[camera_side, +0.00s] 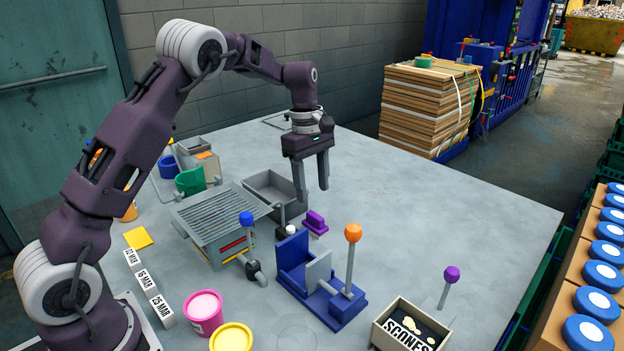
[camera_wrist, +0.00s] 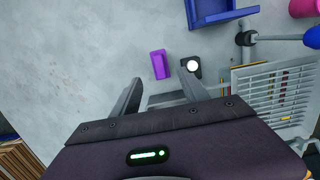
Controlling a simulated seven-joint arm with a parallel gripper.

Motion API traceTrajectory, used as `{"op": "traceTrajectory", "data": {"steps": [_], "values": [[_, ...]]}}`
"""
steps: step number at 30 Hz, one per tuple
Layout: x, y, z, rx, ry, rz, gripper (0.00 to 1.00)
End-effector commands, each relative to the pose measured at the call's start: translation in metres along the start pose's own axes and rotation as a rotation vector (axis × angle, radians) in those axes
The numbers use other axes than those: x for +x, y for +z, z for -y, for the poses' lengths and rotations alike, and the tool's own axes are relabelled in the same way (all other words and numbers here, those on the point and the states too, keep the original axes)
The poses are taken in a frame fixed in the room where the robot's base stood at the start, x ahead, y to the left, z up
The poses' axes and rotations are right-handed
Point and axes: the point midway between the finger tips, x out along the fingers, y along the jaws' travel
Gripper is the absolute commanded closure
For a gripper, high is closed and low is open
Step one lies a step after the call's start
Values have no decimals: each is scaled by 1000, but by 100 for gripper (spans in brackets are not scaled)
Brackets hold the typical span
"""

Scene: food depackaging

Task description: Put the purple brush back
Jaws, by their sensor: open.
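The purple brush (camera_side: 316,222) stands on the table behind the blue lever device, with a pale lower part under its purple top. It also shows as a purple block in the wrist view (camera_wrist: 159,64), just beyond the fingertips. My gripper (camera_side: 312,191) is open and empty, pointing down above the table behind the brush. In the wrist view its two fingers (camera_wrist: 161,82) are spread apart, and the brush lies ahead of the gap, not between them. Where the brush belongs cannot be told for sure.
A small dark item with a white top (camera_side: 287,231) stands close beside the brush. The blue device (camera_side: 335,308) with an orange-knobbed lever is in front. A grey tray (camera_side: 262,186) and slatted grey machine (camera_side: 215,215) are left. A scones box (camera_side: 378,331) is front right. The table's right-back area is clear.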

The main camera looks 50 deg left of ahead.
Motion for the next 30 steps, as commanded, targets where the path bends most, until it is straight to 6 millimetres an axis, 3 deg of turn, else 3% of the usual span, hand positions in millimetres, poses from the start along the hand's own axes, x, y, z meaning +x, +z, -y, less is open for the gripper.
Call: {"op": "traceTrajectory", "data": {"steps": [3,11,14,17,21,24,27,30], "values": [[-18,0,0,0,2,-1,48],[-30,2,3,16,7,0,48],[-63,18,23,131,53,-3,48],[-111,48,71,370,128,-27,48],[-152,88,166,789,231,-121,48],[-153,106,239,1099,282,-236,48],[-137,112,292,1347,300,-356,48],[-121,112,322,1497,299,-441,48]]}}
